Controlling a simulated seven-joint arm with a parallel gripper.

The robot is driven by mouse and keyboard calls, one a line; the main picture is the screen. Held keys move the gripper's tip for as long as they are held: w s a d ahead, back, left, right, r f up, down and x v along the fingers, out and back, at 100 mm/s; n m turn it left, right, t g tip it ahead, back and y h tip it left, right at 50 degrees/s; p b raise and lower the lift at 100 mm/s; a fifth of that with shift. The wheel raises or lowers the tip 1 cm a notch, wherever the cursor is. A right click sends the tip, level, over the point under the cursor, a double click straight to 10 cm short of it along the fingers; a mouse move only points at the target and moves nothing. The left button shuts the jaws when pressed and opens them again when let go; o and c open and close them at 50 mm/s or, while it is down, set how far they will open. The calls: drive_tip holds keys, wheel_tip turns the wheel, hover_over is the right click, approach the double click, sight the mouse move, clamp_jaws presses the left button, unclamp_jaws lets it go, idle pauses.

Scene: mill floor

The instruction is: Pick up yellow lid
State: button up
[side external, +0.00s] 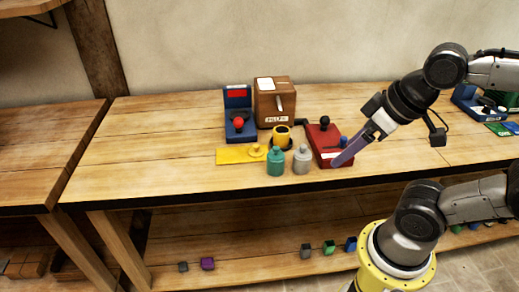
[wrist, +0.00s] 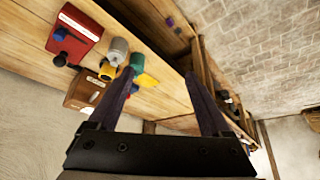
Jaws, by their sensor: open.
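The yellow lid (side external: 257,151), a small disc with a knob, lies at the right end of a flat yellow mat (side external: 232,156) on the bench. Just right of it stands a yellow cup (side external: 282,137), which also shows in the wrist view (wrist: 107,71). My gripper (side external: 339,161) is open and empty, to the right of the lid, in front of the red box (side external: 322,134). In the wrist view, my gripper's (wrist: 161,82) two purple fingers stand wide apart. The lid cannot be made out there; part of the yellow mat (wrist: 147,81) shows beyond the left finger.
A teal bottle (side external: 275,163) and a grey bottle (side external: 301,160) stand in front of the cup. Behind are a brown box (side external: 270,105) and a blue stand (side external: 238,98) with a red ball. The bench (side external: 150,150) is clear to the left.

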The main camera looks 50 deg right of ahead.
drive_tip(key=shift+o, duration=0.5)
